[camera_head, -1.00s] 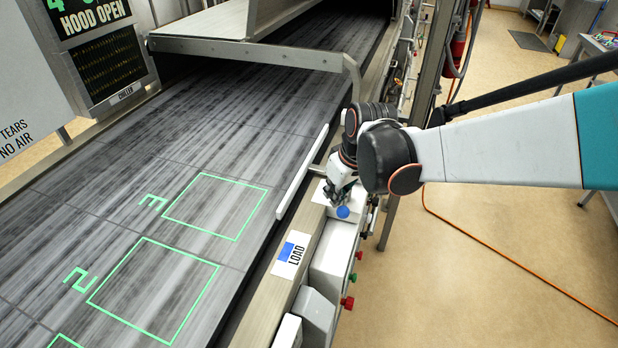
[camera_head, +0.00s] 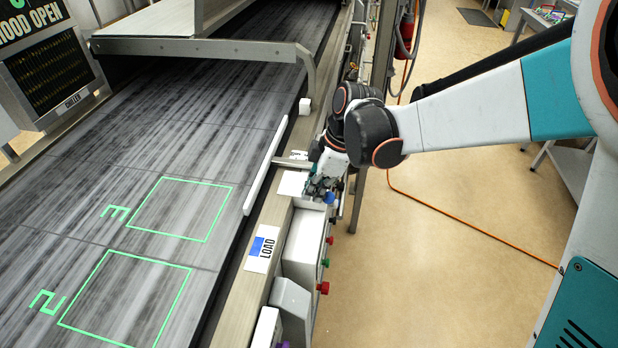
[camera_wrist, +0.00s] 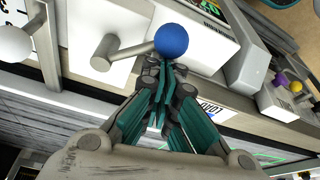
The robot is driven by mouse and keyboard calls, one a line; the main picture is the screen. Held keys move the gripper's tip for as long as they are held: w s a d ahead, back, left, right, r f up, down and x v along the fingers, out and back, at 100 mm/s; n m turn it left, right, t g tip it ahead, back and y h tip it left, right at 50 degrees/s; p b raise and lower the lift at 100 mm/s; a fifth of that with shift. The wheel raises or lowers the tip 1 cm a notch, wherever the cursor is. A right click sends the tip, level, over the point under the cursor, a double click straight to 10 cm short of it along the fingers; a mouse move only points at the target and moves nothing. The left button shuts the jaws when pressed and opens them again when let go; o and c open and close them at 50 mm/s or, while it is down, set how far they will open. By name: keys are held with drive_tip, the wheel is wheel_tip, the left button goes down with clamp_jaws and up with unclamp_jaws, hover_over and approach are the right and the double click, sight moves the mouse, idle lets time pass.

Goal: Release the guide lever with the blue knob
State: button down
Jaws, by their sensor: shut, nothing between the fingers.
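The blue knob (camera_head: 329,197) sits at the side of the conveyor, beside a white housing. In the wrist view the blue knob (camera_wrist: 171,40) is a ball on the end of a short grey lever (camera_wrist: 125,49), which pivots on a white plate. My gripper (camera_head: 321,188) is over the lever area and partly hides the knob and lever in the head view. In the wrist view my gripper (camera_wrist: 165,72) is shut and empty. Its fingertips are right at the near side of the knob; I cannot tell whether they touch it.
A long white guide rail (camera_head: 266,166) runs along the belt edge. A LOAD label (camera_head: 262,249) and housings with red and green buttons (camera_head: 323,287) lie nearer. A white ball (camera_wrist: 12,42) shows at left in the wrist view. Open floor lies to the right.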

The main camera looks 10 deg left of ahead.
drive_tip(key=d+n, duration=0.1)
drive_tip(key=w+d+n+g, duration=0.1)
drive_tip(key=n, duration=0.1)
drive_tip(key=shift+w+d+p, duration=0.15)
drive_tip(key=shift+d+p, duration=0.15)
drive_tip(key=shift+w+d, duration=0.45)
idle(0.4)
drive_tip(key=s+a, duration=0.3)
drive_tip(key=w+p+v, duration=0.1)
drive_tip(key=p+v, duration=0.1)
drive_tip(key=v, duration=0.7)
drive_tip(key=shift+a+r+p, duration=0.15)
drive_tip(key=shift+a+p, duration=0.15)
drive_tip(key=shift+a, duration=0.05)
drive_tip(key=shift+w, duration=0.1)
